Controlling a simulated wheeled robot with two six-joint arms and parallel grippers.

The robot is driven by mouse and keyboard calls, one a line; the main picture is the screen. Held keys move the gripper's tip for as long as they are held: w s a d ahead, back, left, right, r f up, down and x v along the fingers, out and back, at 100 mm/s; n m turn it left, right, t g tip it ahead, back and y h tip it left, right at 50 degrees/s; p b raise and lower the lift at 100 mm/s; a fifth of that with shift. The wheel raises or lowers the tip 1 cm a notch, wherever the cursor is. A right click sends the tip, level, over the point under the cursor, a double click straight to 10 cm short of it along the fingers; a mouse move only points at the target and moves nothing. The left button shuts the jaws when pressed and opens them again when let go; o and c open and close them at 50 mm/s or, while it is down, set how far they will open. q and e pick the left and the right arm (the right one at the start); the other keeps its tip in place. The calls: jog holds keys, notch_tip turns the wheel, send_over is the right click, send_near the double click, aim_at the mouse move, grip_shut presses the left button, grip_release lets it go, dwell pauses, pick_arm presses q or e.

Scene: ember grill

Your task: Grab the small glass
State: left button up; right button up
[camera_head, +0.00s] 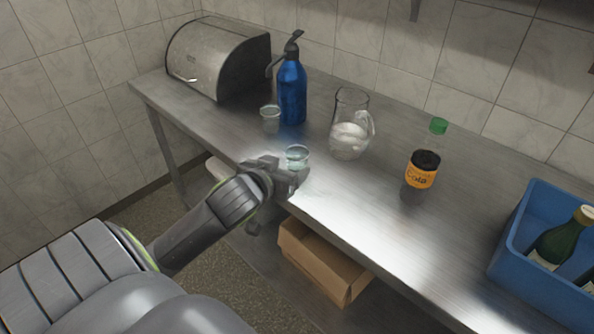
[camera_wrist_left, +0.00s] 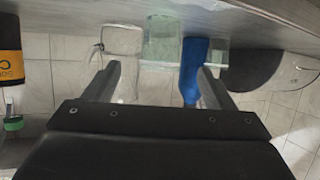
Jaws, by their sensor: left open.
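Two small clear glasses stand on the steel counter in the head view. The nearer glass (camera_head: 297,154) is close to the counter's front edge, and the farther glass (camera_head: 270,120) stands beside the blue siphon bottle. My left gripper (camera_head: 284,180) is open at the front edge, just in front of the nearer glass and partly covering its lower part. In the left wrist view, which looks upside down, the nearer glass (camera_wrist_left: 161,38) shows beyond and between the spread fingers of my left gripper (camera_wrist_left: 156,82). Whether a finger touches the glass cannot be told. My right gripper is not seen.
Behind stand the blue siphon bottle (camera_head: 291,92), a glass pitcher (camera_head: 349,125) with white contents and a metal bread bin (camera_head: 215,58). A cardboard box (camera_head: 318,262) sits below the counter.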

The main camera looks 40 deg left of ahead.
aim_at(292, 158)
pick_arm(q)
jog(key=shift+r+x, duration=0.15)
jog(key=shift+x, duration=1.9)
jog(key=shift+r+x, duration=0.15)
jog(key=shift+x, duration=1.9)
jog(key=shift+w, duration=0.1)
jog(key=c, duration=1)
jog(key=shift+c, duration=0.7)
jog(key=shift+r, duration=0.15)
